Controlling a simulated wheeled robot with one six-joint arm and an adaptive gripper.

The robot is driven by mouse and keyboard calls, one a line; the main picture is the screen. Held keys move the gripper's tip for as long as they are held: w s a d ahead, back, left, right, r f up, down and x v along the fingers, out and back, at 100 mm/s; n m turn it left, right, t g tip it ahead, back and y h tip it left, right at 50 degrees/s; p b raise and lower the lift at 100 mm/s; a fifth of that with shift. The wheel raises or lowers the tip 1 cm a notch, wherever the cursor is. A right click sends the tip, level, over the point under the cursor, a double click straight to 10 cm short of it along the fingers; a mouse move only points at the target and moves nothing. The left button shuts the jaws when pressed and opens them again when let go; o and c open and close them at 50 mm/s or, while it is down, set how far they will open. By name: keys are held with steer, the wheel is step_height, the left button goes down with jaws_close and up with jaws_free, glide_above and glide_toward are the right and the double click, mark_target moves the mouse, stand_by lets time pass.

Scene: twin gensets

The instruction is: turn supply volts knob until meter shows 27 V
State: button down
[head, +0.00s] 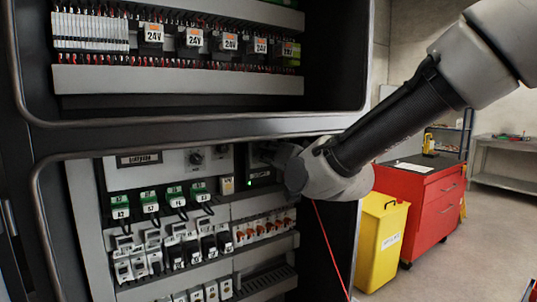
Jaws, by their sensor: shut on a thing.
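My gripper (270,154) reaches in from the right through the lower cabinet opening and is shut at a black unit (254,173) with a small green light. The supply volts knob is hidden behind the gripper and wrist, so I cannot see how far it is turned. No readable volt figure shows. A dark rectangular display or label (139,159) sits on the light panel to the left, too small to read.
Green-topped modules (148,198) and breakers (264,228) fill the rails below. A cabinet crossbar (180,134) runs just above. A yellow bin (380,240) and red cabinet (425,205) stand right.

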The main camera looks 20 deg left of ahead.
steer(key=shift+m, duration=0.6)
steer(key=c, duration=1.3)
jaws_free()
steer(key=v, duration=1.2)
